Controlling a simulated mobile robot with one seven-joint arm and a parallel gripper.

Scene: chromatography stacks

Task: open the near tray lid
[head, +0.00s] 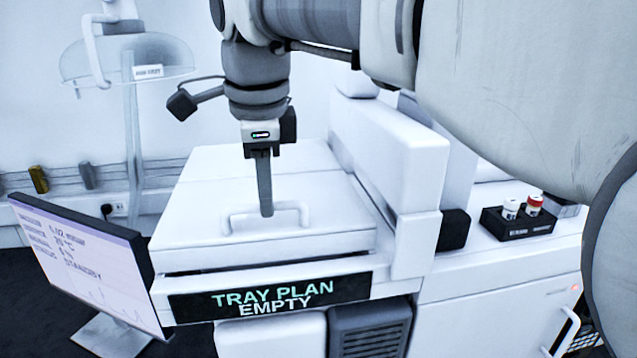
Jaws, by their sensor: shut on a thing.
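The near tray lid (200,222) is a white flat panel on top of the white instrument, and it looks closed. Its white bar handle (236,213) stands near the lid's front edge. Below the lid, a black sign (270,297) on the front reads "TRAY PLAN EMPTY".
A monitor (80,262) stands at the left front. A raised white housing (390,160) borders the lid on the right. A black rack (518,224) with two small vials stands on the right-hand surface. A clear hood (125,62) hangs at the back left.

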